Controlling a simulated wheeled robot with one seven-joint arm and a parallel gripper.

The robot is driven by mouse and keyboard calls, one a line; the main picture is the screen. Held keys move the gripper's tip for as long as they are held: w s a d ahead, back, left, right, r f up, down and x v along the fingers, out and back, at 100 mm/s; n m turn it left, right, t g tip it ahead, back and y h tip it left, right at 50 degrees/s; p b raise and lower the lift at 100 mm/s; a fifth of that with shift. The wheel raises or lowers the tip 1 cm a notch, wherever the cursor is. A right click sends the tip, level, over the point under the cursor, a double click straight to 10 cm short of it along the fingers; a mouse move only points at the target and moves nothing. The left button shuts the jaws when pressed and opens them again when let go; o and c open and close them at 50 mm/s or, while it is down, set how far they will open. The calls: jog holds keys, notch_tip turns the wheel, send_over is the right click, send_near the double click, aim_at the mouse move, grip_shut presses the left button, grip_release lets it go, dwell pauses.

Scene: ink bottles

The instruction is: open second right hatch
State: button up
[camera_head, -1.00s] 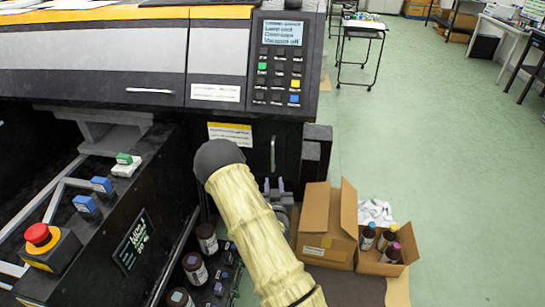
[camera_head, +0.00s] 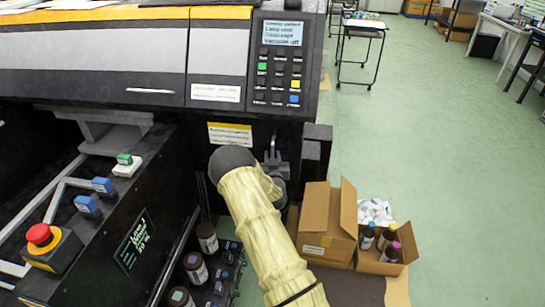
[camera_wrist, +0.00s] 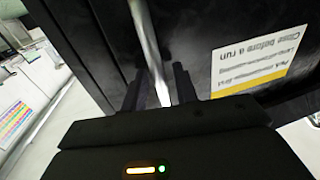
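The hatch is a dark panel (camera_head: 235,152) on the machine's front, under the control panel, with a yellow-and-white label (camera_head: 230,133). Its slim silver upright handle (camera_head: 272,143) shows in the head view, its lower part covered by my gripper (camera_head: 274,162). In the wrist view the handle (camera_wrist: 147,40) runs down between the two dark fingers of my gripper (camera_wrist: 158,85). The fingers stand apart, one on each side of the handle, with gaps visible. I cannot tell whether either touches it. The hatch looks shut. The label (camera_wrist: 262,62) appears upside down in the wrist view.
An open cardboard box (camera_head: 328,222) and a smaller box with bottles (camera_head: 380,258) stand right of my arm. Dark ink bottles (camera_head: 207,238) stand below left. A red emergency button (camera_head: 39,234) is at far left. The green floor (camera_head: 440,150) at right is clear.

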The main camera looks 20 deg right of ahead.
jog(key=shift+w+d, duration=0.1)
jog(key=shift+w, duration=0.15)
jog(key=shift+w, duration=0.1)
grip_shut()
jog(key=shift+d, duration=0.1)
